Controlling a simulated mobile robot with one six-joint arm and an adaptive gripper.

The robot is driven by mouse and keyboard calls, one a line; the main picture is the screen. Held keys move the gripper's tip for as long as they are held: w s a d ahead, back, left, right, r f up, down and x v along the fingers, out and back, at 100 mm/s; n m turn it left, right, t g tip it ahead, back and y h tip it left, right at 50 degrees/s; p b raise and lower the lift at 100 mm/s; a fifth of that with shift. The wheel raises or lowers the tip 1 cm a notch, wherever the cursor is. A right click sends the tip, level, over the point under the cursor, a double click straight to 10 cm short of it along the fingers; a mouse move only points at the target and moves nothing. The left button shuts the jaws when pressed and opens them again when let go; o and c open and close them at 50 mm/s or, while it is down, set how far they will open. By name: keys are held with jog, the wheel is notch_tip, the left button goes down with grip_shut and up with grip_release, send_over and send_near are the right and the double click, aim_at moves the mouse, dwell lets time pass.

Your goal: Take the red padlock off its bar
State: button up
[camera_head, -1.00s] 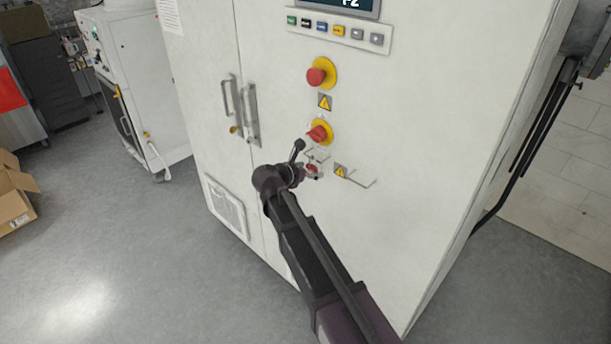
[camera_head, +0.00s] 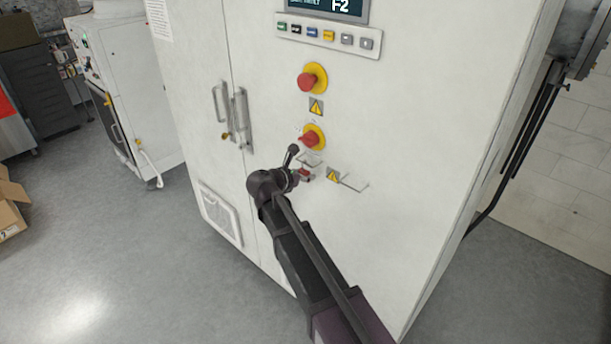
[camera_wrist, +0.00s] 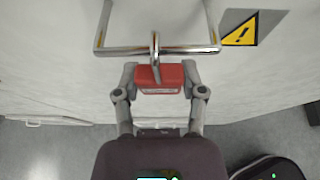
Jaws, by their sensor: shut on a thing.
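The red padlock (camera_wrist: 160,78) hangs by its metal shackle around the front rail of a U-shaped metal bar (camera_wrist: 120,51) on the white cabinet. In the head view the padlock (camera_head: 305,174) is a small red shape below the bar (camera_head: 312,158). My gripper (camera_wrist: 159,83) is shut on the padlock body, one finger on each side. In the head view my gripper (camera_head: 300,177) is small and partly hidden by my arm. The shackle still encircles the rail.
A second empty bar (camera_head: 354,182) sits right of the padlock beside a yellow warning label (camera_head: 333,176). Door handles (camera_head: 242,117) stand to the left.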

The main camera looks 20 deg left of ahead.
jog(key=shift+r, duration=0.2)
jog(key=shift+r+p, duration=0.75)
jog(key=shift+p, duration=0.25)
jog(key=shift+r, duration=0.15)
jog(key=shift+s+a, duration=0.15)
jog(key=shift+s, duration=0.3)
jog(key=s+a, duration=0.4)
jog(key=s, duration=0.6)
dwell(2.4)
jog(key=shift+s+a, duration=0.15)
dwell(0.5)
